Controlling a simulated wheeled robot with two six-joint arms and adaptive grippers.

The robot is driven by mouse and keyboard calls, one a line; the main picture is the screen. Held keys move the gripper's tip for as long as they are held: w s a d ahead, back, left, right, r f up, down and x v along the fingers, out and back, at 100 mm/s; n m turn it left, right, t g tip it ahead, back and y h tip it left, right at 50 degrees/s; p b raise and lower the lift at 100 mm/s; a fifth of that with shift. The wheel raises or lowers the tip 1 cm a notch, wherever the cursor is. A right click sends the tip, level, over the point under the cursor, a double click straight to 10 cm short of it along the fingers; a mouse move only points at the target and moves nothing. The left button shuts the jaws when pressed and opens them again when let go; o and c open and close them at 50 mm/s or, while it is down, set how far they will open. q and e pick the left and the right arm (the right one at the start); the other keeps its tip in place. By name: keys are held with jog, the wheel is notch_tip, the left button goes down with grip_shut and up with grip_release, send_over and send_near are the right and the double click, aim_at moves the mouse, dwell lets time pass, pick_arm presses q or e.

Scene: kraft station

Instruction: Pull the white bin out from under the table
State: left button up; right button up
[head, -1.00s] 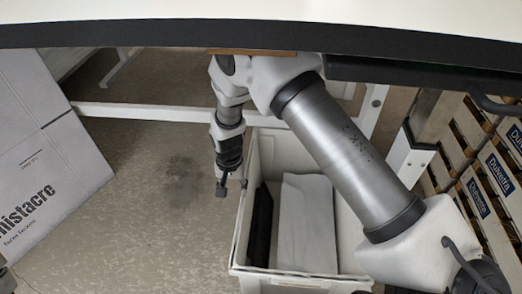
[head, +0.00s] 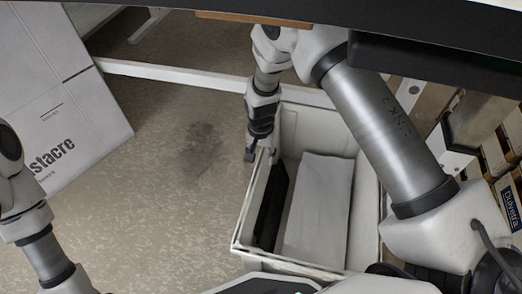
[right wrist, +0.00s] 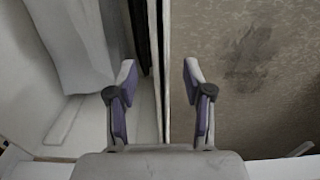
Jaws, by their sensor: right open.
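The white bin (head: 242,222) stands on the floor under the table (head: 180,67), right of the middle in the head view. It holds a white block-like item (head: 318,205) and a dark flat item (head: 272,208) along its left wall. My right gripper (head: 255,155) points down at the bin's left rim. In the right wrist view the open fingers (right wrist: 160,95) stand on either side of the rim (right wrist: 163,60), with gaps visible between fingers and rim. My left arm enters at the lower left of the head view; its gripper is out of sight.
A large white printed box (head: 75,110) stands at the left. Stacked crates with cartons (head: 508,200) stand at the right, close to the bin. A white table crossbar (head: 175,77) runs behind. The floor (head: 150,210) left of the bin is clear.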

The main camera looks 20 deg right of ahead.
aim_at(261, 160)
notch_tip(261, 160, down, 5)
jog(key=shift+r+b, duration=0.1)
jog(key=shift+b, duration=0.75)
jog(key=shift+r, duration=0.1)
jog(key=shift+c, duration=0.4)
grip_shut()
